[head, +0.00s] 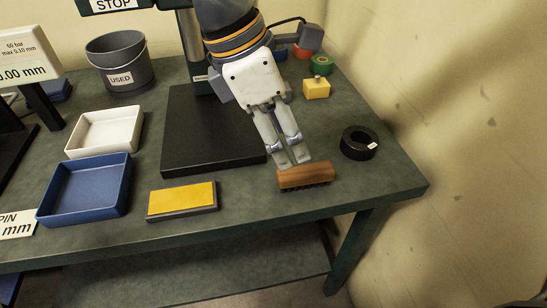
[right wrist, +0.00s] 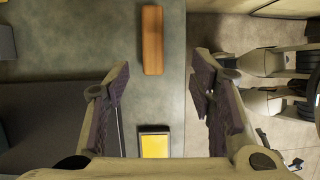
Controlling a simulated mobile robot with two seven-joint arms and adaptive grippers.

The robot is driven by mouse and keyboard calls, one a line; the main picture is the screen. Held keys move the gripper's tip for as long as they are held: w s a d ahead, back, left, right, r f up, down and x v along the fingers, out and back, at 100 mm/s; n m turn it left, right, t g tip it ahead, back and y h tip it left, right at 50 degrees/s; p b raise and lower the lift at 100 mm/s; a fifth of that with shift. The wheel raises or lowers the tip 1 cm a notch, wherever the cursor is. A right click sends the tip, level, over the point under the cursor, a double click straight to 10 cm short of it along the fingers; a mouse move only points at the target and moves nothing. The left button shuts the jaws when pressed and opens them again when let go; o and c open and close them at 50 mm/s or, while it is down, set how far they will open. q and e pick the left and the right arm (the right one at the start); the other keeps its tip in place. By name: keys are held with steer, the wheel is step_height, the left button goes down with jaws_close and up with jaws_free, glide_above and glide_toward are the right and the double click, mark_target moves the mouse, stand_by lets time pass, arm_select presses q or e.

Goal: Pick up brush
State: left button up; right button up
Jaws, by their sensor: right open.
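The brush (head: 306,177) has a brown wooden back and dark bristles facing down. It lies near the front edge of the bench, toward the right. In the right wrist view the brush (right wrist: 152,40) shows as a long wooden block between the lines of the fingers, beyond their tips. My right gripper (head: 291,160) is open and empty, pointing down just behind the brush in the head view. In the right wrist view its two fingers (right wrist: 160,78) stand wide apart. Whether they touch the brush cannot be told. My left gripper is not in view.
A yellow-topped pad (head: 182,200) lies left of the brush, and a black tape roll (head: 359,143) lies to its right. A dark base plate (head: 190,145), a blue tray (head: 85,213), a white tray (head: 104,153) and a bucket marked USED (head: 120,62) stand farther left. A yellow block (head: 316,88) sits behind.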

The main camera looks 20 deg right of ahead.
steer(key=w, duration=0.2)
glide_above(305, 170)
steer(key=a, duration=0.2)
step_height(305, 170, down, 4)
steer(key=shift+w+r+b, duration=0.1)
steer(key=shift+w+b, duration=0.05)
steer(key=shift+b, duration=0.25)
steer(key=x, duration=0.4)
steer(key=b+x, duration=0.1)
steer(key=x, duration=0.1)
steer(key=shift+w+d+f, duration=0.15)
steer(key=shift+f, duration=0.15)
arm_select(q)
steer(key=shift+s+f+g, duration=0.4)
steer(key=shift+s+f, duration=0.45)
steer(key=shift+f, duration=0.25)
arm_select(e)
steer(key=shift+r, duration=0.1)
arm_select(q)
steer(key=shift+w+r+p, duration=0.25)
steer(key=shift+p, duration=0.05)
arm_select(e)
steer(key=shift+f, duration=0.25)
jaws_close()
